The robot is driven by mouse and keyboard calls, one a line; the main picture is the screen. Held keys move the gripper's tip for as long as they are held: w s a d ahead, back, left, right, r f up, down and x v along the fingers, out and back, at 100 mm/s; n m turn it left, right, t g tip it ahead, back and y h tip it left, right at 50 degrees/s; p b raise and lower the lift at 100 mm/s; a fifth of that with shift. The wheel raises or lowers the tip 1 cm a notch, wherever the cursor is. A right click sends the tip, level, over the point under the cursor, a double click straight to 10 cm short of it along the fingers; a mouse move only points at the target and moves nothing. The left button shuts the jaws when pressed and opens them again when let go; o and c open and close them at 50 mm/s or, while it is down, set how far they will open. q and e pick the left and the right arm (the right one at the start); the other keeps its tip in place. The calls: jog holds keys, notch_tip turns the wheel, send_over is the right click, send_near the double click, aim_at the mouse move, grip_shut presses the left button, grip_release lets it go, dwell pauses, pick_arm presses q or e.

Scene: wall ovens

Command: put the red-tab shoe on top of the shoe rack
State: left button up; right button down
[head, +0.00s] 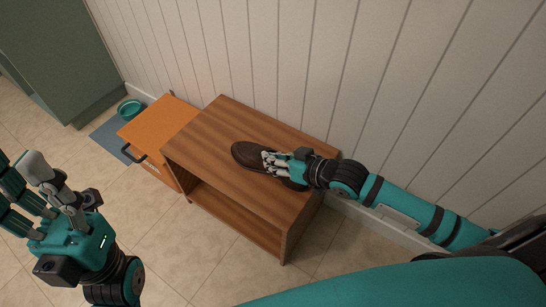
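A dark brown shoe (245,152) lies on the top board of the wooden shoe rack (205,150). Its left end shows clear, while its right part is covered by my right gripper. No red tab shows on the visible part. My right gripper (270,161) reaches in from the right, with its fingers at the shoe's middle. Whether they are closed on the shoe or only resting against it cannot be told. My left gripper (30,188) is at the left edge, over the floor, away from the rack, with its fingers apart and nothing seen between them.
An orange cabinet (165,118) with a dark handle stands against the rack's left side. A teal bowl (130,108) sits on a grey-blue mat (108,140) beyond it. A white panelled wall (300,60) runs behind the rack. Tiled floor in front is clear.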

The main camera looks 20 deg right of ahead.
jog(key=shift+f, duration=0.25)
jog(key=c, duration=1.4)
grip_release()
